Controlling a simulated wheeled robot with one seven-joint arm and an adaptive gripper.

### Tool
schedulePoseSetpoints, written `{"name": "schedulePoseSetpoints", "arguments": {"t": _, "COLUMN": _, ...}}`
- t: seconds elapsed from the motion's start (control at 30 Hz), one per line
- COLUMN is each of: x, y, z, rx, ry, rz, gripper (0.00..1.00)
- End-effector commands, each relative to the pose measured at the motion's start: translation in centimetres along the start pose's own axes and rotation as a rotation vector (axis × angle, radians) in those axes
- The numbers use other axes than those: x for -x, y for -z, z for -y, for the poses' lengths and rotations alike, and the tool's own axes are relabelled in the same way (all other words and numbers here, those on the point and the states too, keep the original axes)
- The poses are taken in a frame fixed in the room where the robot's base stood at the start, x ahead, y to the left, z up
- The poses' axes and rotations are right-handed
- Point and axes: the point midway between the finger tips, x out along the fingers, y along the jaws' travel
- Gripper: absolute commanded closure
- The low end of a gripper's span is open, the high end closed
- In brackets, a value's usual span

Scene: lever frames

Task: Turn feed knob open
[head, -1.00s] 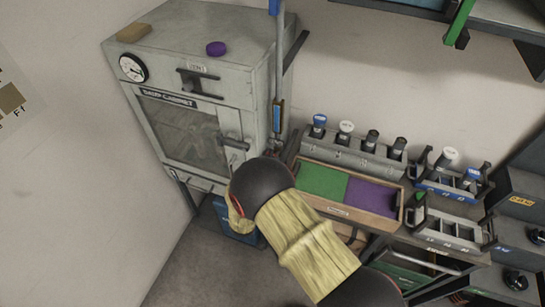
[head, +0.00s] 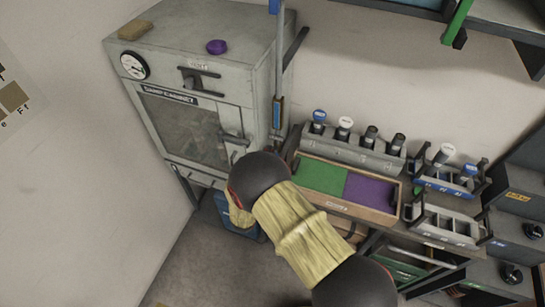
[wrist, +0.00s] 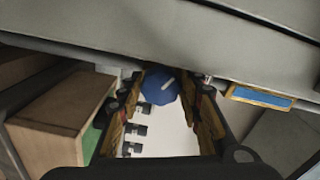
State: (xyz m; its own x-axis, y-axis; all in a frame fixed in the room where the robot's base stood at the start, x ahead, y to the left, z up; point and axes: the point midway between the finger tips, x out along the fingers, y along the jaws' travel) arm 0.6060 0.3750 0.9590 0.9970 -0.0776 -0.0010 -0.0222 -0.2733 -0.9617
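A blue round knob (wrist: 161,86) with a white pointer line shows in the wrist view, just below a grey edge. I take it to be the feed knob; I cannot make it out in the head view, where my arm covers that area. My gripper (wrist: 163,84) is open, with one finger on each side of the knob. A narrow gap seems to show beside the knob, but contact is hard to judge. In the head view my gripper is hidden behind my arm, low at the front right of the grey damp cabinet (head: 245,88).
A vertical pipe (head: 277,80) with a blue-and-orange tag runs beside the cabinet; the tag also shows in the wrist view (wrist: 262,97).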

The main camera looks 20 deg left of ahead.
Motion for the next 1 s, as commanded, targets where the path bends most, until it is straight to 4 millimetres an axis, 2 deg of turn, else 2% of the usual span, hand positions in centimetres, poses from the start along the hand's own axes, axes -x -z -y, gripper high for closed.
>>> {"name": "schedulePoseSetpoints", "arguments": {"t": 0.1, "x": 0.1, "y": 0.0, "z": -0.1, "rx": 0.001, "ry": -0.001, "rz": 0.001, "gripper": 0.58}}
{"name": "schedulePoseSetpoints", "arguments": {"t": 0.47, "x": 0.4, "y": 0.0, "z": 0.0, "rx": -0.001, "ry": 0.000, "rz": 0.001, "gripper": 0.58}}
{"name": "schedulePoseSetpoints", "arguments": {"t": 0.63, "x": 2.6, "y": -0.1, "z": 0.0, "rx": 0.000, "ry": 0.000, "rz": 0.004, "gripper": 0.58}}
{"name": "schedulePoseSetpoints", "arguments": {"t": 1.0, "x": 9.8, "y": -0.1, "z": 0.0, "rx": 0.001, "ry": 0.001, "rz": 0.004, "gripper": 0.58}}
